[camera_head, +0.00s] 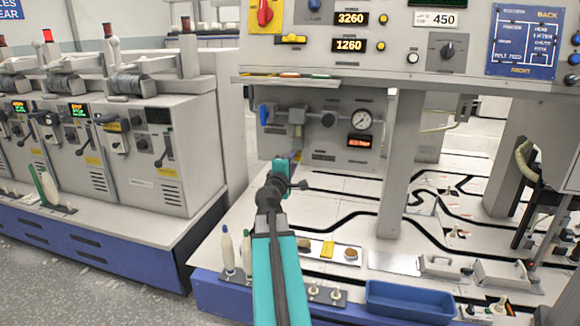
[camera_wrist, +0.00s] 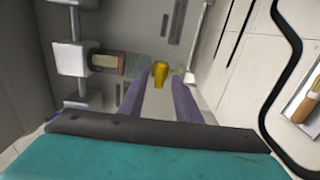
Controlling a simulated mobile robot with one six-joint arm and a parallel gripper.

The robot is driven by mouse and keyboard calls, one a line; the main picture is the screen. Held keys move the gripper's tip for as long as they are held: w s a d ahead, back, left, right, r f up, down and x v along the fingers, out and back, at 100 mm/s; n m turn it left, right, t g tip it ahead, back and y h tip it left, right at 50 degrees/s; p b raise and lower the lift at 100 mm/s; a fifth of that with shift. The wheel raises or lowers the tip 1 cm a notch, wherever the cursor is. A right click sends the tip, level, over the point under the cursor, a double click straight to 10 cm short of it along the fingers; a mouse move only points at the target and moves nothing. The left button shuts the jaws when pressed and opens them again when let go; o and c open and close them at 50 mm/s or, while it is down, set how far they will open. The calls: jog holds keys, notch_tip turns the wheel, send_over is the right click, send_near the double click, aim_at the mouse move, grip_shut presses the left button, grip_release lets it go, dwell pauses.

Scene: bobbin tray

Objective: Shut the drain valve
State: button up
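The drain valve appears to be the small yellow piece (camera_wrist: 160,76) at the lower end of a clear bowl (camera_wrist: 107,63) under a pale block on the machine's air pipe. In the head view a bit of yellow (camera_head: 297,157) shows just beside my gripper (camera_head: 292,166), below the pipe block (camera_head: 296,115). In the wrist view my gripper (camera_wrist: 162,82) is open, with its two purple fingers apart and the yellow piece between or just beyond their tips. I cannot tell whether either finger touches it. My arm hides part of this area in the head view.
A blue-handled lever (camera_head: 265,115) sits left on the same pipe, and a round gauge (camera_head: 361,121) right. A grey post (camera_head: 398,165) stands right of my arm. Bottles (camera_head: 227,250) and a blue tray (camera_head: 410,301) line the front edge. A brush (camera_wrist: 304,106) lies at right.

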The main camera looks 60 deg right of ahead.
jog(key=shift+a, duration=0.1)
jog(key=b+v, duration=0.3)
jog(key=v, duration=0.2)
jog(key=shift+s+a+f, duration=0.15)
jog(key=shift+s+a, duration=0.05)
jog(key=shift+s, duration=0.1)
